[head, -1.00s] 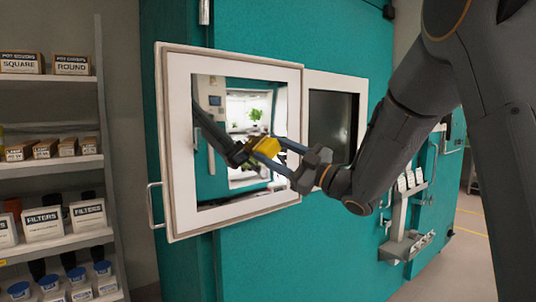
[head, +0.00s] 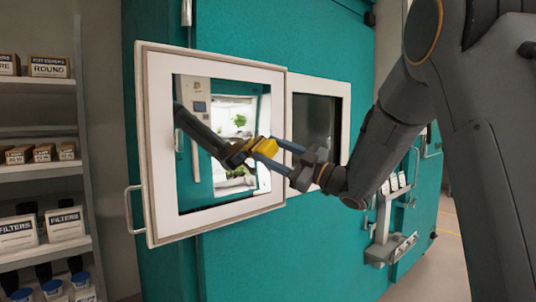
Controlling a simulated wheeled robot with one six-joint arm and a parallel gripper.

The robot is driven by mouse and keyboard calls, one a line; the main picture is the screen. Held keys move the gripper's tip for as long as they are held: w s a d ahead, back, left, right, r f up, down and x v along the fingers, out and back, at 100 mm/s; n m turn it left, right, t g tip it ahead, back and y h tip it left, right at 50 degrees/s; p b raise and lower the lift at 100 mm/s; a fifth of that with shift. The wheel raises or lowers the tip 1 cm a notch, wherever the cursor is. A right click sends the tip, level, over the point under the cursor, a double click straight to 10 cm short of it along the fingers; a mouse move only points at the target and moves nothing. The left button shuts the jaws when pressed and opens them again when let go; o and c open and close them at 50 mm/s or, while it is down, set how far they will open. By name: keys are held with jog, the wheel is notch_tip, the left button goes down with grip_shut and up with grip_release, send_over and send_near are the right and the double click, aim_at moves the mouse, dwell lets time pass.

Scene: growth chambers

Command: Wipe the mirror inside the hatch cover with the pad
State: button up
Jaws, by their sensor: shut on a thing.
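The hatch cover (head: 159,225) stands open, its white inner face toward me, with a handle at its left edge. The mirror (head: 205,192) in its middle reflects my arm, a teal chamber and green plants. My gripper (head: 277,149) is shut on the yellow pad (head: 265,147), in front of the mirror's right part. The pad is at or very near the glass; I cannot tell if it touches. Its reflection lies just to its left. The gripper hides a little of the mirror's right edge.
The dark hatch opening (head: 317,120) is right of the cover in the teal chamber wall (head: 300,245). A shelf (head: 42,167) with filter boxes and jars stands at left. A wall rack (head: 389,245) is at lower right, below my arm.

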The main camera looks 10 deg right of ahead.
jog(key=shift+s+a+b, duration=0.15)
jog(key=shift+s+a, duration=0.95)
jog(key=shift+a, duration=0.4)
jog(key=shift+s+a+b, duration=0.15)
jog(key=shift+s+a, duration=1)
jog(key=shift+a, duration=0.3)
jog(key=shift+s+a+b, duration=0.15)
jog(key=shift+s+a, duration=0.95)
jog(key=shift+a, duration=0.4)
jog(key=shift+w+r, duration=0.1)
jog(key=shift+r, duration=0.6)
jog(key=shift+w+d+b, duration=0.35)
jog(key=shift+w+d, duration=0.8)
jog(key=shift+d, duration=0.3)
jog(key=shift+w+d+b, duration=0.3)
jog(key=shift+w+d, duration=0.85)
jog(key=shift+d, duration=0.25)
jog(key=shift+w+d+b, duration=0.35)
jog(key=shift+w+d, duration=0.8)
jog(key=shift+d, duration=0.3)
jog(key=shift+f, duration=0.1)
jog(key=shift+s, duration=0.1)
